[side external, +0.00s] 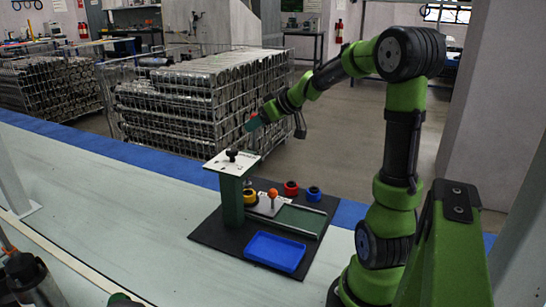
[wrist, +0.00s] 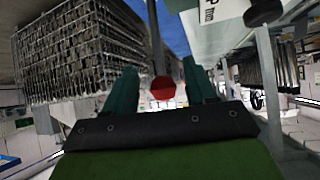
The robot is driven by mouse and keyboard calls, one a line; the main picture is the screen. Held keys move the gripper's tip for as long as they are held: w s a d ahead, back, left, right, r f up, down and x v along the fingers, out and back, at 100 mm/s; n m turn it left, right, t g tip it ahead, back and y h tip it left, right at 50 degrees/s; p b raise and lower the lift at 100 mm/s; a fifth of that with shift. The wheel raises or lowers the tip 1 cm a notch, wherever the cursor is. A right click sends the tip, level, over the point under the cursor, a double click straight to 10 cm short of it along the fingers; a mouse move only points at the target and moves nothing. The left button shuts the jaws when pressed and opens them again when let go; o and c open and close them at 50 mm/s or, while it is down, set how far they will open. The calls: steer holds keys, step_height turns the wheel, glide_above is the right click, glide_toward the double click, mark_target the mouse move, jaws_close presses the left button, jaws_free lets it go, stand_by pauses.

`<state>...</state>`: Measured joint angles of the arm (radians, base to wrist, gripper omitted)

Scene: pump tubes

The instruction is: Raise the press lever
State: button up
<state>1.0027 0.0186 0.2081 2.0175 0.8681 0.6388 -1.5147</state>
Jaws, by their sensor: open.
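The press (side external: 233,196) is a green column with a white top plate and a black knob, standing on a dark base mat. In the wrist view, the press lever (wrist: 153,42) is a thin grey rod ending in a red ball (wrist: 164,88). The ball shows between my two teal fingers, with gaps on both sides in the picture; its depth relative to the fingertips is unclear. My gripper (side external: 253,122) is open, reaching in from the right above and behind the press. The lever is hard to make out in the side view.
A blue tray (side external: 275,252) lies on the mat in front. Yellow (side external: 250,196), red (side external: 291,188) and blue (side external: 314,193) round parts and an orange knob (side external: 273,194) are right of the column. A wire cage of metal tubes (side external: 205,105) stands behind the table.

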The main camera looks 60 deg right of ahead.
steer(key=v, duration=1.3)
steer(key=s+a+f+g+y, duration=0.1)
steer(key=a+f, duration=0.3)
steer(key=a, duration=0.9)
steer(key=s+a+f+m+g+y, duration=0.1)
steer(key=a+f, duration=0.4)
steer(key=a, duration=0.9)
steer(key=shift+s+a+f+m+g+y, duration=0.25)
steer(key=shift+s+g+y, duration=0.25)
steer(key=shift+s+y, duration=0.55)
